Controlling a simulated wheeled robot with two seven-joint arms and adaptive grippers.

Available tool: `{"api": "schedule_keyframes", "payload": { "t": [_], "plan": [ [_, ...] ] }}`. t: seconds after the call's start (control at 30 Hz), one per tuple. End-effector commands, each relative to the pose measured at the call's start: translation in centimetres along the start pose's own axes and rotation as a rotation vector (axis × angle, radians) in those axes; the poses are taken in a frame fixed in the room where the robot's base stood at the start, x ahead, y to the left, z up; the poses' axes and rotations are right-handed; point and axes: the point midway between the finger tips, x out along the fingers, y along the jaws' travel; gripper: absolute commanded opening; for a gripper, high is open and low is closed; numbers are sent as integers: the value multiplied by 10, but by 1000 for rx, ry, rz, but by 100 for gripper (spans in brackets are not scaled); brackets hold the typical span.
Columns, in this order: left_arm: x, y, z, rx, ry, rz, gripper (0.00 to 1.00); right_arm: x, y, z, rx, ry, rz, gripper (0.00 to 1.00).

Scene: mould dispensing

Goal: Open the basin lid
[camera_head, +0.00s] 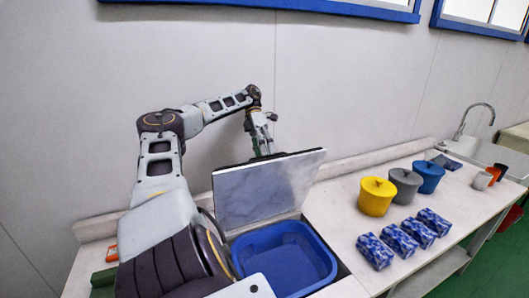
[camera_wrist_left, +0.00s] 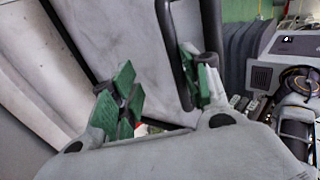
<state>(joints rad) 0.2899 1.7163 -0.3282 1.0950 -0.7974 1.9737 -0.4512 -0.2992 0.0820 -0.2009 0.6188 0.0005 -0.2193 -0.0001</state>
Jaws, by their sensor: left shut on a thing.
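The basin lid (camera_head: 268,188) is a pale marbled panel with dark edges, standing steeply raised at the back of the counter opening. The blue basin (camera_head: 330,262) sits uncovered in the opening in front of it. My left gripper (camera_head: 264,150) is behind the lid near its top edge, partly hidden by it. In the left wrist view the green-padded fingers of my left gripper (camera_wrist_left: 163,88) stand apart, with the lid (camera_wrist_left: 110,35) and its dark bar handle (camera_wrist_left: 178,62) by them. The gripper is shut on the lid's handle; the exact contact is unclear. My right gripper is not in view.
Several blue-patterned boxes (camera_head: 375,252) lie in front. A sink with a tap (camera_head: 462,125) is farther right. The wall is close behind the lid.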

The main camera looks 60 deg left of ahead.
Motion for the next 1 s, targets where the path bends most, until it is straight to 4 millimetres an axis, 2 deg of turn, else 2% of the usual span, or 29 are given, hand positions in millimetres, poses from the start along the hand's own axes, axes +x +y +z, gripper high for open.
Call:
{"api": "schedule_keyframes", "payload": {
  "t": [0.17, 1.0],
  "plan": [
    [-2, 0, -1, -9, 8, 4, 34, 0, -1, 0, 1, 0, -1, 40],
    [-45, -40, -1, -4, 1, 5, 34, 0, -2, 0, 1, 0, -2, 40]
  ]
}}
